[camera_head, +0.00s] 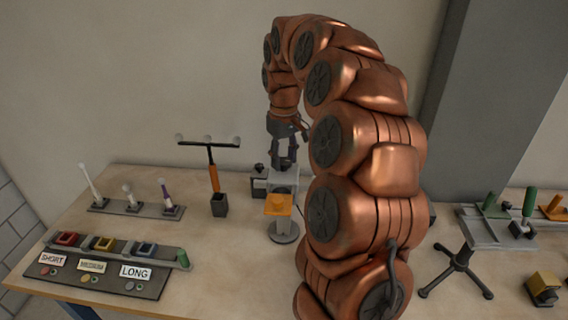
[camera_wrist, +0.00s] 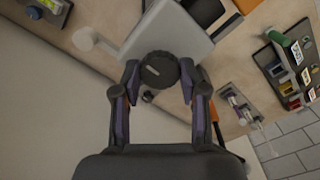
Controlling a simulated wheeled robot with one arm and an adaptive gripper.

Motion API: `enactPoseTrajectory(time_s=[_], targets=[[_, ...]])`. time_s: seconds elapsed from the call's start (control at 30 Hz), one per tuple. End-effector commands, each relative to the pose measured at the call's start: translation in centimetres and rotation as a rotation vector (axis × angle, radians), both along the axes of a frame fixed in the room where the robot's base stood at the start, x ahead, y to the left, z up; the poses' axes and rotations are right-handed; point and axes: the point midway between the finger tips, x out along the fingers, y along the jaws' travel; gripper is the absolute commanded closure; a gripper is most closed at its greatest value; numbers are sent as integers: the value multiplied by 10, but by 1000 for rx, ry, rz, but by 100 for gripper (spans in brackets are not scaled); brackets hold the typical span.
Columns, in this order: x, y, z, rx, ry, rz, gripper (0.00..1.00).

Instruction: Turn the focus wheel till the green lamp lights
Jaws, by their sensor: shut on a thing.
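The focus wheel (camera_wrist: 158,70) is a dark round knob with a pale mark, at the edge of a pale grey housing (camera_wrist: 165,32) in the wrist view. My gripper (camera_wrist: 160,80) is shut on it, one finger on each side. In the head view my gripper (camera_head: 286,160) points down at the grey instrument (camera_head: 283,180), which has an orange stage (camera_head: 278,205) and a round grey foot (camera_head: 284,232). The wheel is hidden there. I cannot make out a lit green lamp in either view.
A small dark box with a black knob (camera_head: 259,184) stands left of the instrument. Further left are an orange-handled stand (camera_head: 214,178), a rack of upright tools (camera_head: 130,207) and a labelled tray (camera_head: 95,277). A black tripod (camera_head: 456,270) and a grey tray (camera_head: 490,232) are right.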

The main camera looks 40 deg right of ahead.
Motion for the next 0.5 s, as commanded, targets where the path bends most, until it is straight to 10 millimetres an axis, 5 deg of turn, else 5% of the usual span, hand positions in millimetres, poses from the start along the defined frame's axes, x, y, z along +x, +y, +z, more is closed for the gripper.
enactPoseTrajectory(time_s=[0.5], targets=[[0,-1,-4,0,-2,-390,92]])
